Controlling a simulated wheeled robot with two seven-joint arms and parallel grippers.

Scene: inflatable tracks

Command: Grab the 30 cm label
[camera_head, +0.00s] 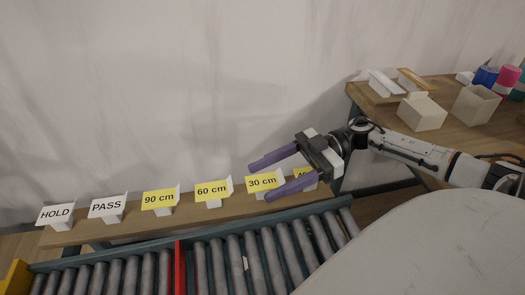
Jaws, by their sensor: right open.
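The 30 cm label (262,182) is a yellow sign with black text, standing on a narrow wooden shelf (135,228). My right gripper (259,181) comes in from the right with its two purple fingers open. In the picture, one finger lies above the label and the other below it, with the label showing between them. I cannot tell whether the fingers touch it. My left gripper is not in view.
To the left on the shelf stand the 60 cm (211,189), 90 cm (158,199), PASS (106,205) and HOLD (55,214) signs. Another yellow sign (304,174) is partly hidden behind my gripper. A roller conveyor (220,262) runs in front. A table (445,132) holds boxes.

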